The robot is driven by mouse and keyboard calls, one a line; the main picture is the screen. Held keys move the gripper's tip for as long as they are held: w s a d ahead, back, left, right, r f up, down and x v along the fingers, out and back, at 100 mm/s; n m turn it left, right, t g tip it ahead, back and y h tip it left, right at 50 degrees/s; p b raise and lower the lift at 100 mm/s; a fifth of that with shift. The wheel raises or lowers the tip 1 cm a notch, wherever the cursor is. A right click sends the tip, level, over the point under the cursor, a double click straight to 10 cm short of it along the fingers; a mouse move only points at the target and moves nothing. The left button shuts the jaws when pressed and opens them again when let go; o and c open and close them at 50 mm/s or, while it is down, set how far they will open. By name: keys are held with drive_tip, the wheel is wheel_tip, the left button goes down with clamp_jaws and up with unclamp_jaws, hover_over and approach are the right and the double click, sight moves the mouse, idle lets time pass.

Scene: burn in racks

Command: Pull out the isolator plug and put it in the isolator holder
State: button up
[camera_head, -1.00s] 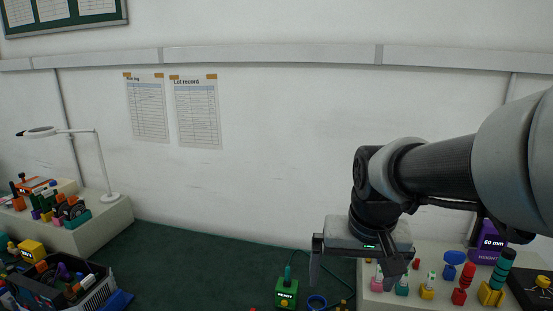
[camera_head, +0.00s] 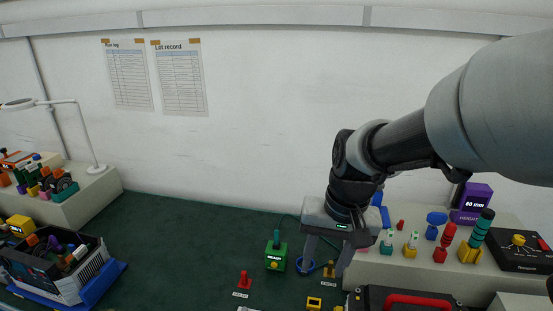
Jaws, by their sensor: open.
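A green box (camera_head: 276,259) with a lit label, which seems to read READY, stands on the dark green bench top. The small labels are unreadable, so I cannot tell which is the isolator plug or the holder. My gripper (camera_head: 323,271) is open and points down, its fingers either side of the yellow peg in the picture; depth is unclear.
A blue ring (camera_head: 306,265) lies beside the left finger. A dark case with a red handle (camera_head: 420,300) is at the front. A pale shelf with several coloured pegs is at right. A grey crate (camera_head: 75,285) is at left.

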drive_tip(key=shift+m+g+h, duration=0.5)
drive_tip(key=shift+g+h, duration=0.1)
drive_tip(key=shift+g, duration=0.1)
drive_tip(key=w+f+b, duration=0.1)
drive_tip(key=f, duration=0.7)
drive_tip(key=w+f+b, duration=0.1)
drive_tip(key=f, duration=0.7)
drive_tip(key=w+f+b, duration=0.1)
drive_tip(key=f, duration=0.7)
drive_tip(key=shift+w, duration=0.1)
clamp_jaws()
